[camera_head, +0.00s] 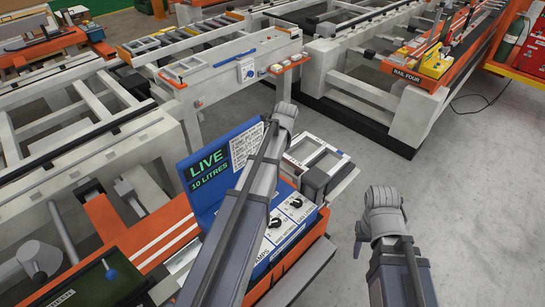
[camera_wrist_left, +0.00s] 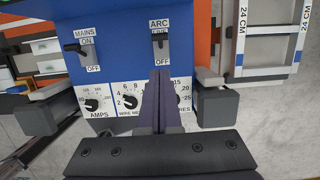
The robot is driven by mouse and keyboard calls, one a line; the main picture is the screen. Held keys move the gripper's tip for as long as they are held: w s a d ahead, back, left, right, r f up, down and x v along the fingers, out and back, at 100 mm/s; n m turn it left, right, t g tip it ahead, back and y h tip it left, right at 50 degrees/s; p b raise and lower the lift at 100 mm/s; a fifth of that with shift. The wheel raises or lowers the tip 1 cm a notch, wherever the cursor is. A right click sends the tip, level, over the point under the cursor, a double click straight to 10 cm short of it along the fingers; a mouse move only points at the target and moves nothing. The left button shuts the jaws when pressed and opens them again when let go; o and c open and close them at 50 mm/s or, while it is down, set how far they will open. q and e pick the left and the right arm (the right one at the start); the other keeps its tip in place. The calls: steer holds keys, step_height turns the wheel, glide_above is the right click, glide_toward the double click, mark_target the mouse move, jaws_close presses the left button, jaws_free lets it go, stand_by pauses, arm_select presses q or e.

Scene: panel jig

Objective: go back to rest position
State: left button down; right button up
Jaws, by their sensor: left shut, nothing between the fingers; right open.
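My left gripper (camera_wrist_left: 160,76) is shut and empty in the left wrist view, its fingers in front of the blue panel (camera_wrist_left: 122,22) of the welding unit. The panel carries a MAINS switch (camera_wrist_left: 76,49), an ARC switch (camera_wrist_left: 160,41) above the fingertips, and a row of dials below. I cannot tell whether the fingers touch the panel. In the head view the unit's blue LIVE box (camera_head: 207,195) stands beside my left arm, which hides part of it and its own gripper. My right gripper (camera_head: 380,214) is open and empty over bare floor.
The unit sits on an orange shelf (camera_head: 317,238). A grey bench (camera_head: 215,57) with a blue-handled tool lies behind. The RAIL FOUR rack (camera_head: 408,75) stands at the back right. A cable lies on the floor there. The grey floor (camera_head: 480,190) around my right arm is clear.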

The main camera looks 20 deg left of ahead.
arm_select(q)
steer(key=shift+r, duration=0.45)
arm_select(e)
steer(key=shift+r, duration=0.4)
arm_select(q)
steer(key=s+d+f+n+b, duration=0.6)
steer(key=s+d+n, duration=0.3)
steer(key=s+d, duration=0.2)
steer(key=s+d+f+n+g+h+b, duration=0.1)
steer(key=s+d+f+n+b, duration=0.5)
steer(key=d, duration=0.8)
steer(key=s+n, duration=0.3)
steer(key=s, duration=0.1)
steer(key=shift+s+d+f, duration=0.35)
steer(key=shift+d, duration=0.05)
arm_select(e)
step_height(320, 180, down, 12)
